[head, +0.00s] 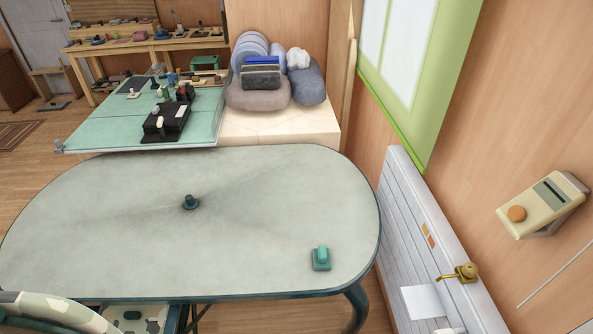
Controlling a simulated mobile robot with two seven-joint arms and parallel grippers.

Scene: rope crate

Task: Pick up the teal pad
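A small teal pad (321,264) with a raised grip on top lies on the grey oval table (120,235), near its right front edge. It lies flat, with clear table around it. Neither of my grippers shows in the head view, so nothing is seen touching the pad.
A small dark teal knob-like piece (190,203) stands near the table's middle. A chair (50,312) is at the front left edge. A green-topped table (95,125) with several items and a pale platform with cushions (258,93) stand behind. A white radiator (415,235) is right.

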